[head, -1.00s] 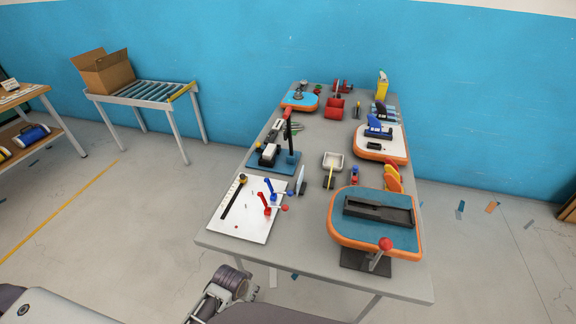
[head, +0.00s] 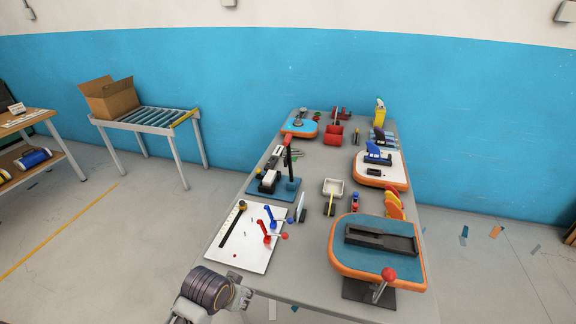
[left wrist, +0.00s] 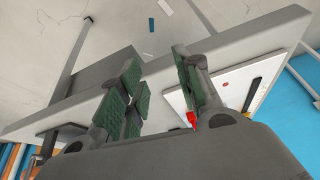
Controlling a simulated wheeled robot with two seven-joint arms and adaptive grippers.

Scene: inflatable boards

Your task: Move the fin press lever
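A black upright press with a red handle (head: 287,141) stands on a blue base farther back left. I cannot tell for certain which is the fin press lever. My left gripper (head: 243,294) is at the near left table edge, away from both levers. In the left wrist view my left gripper (left wrist: 160,88) has its green-padded fingers apart with nothing between them. My right gripper is not in view.
A white panel (head: 247,250) with red and blue levers lies at the table's near left. A white-topped board (head: 366,182), a white tray (head: 333,181) and a red bin (head: 333,137) are farther back. A roller stand (head: 150,131) with a cardboard box (head: 110,100) is left.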

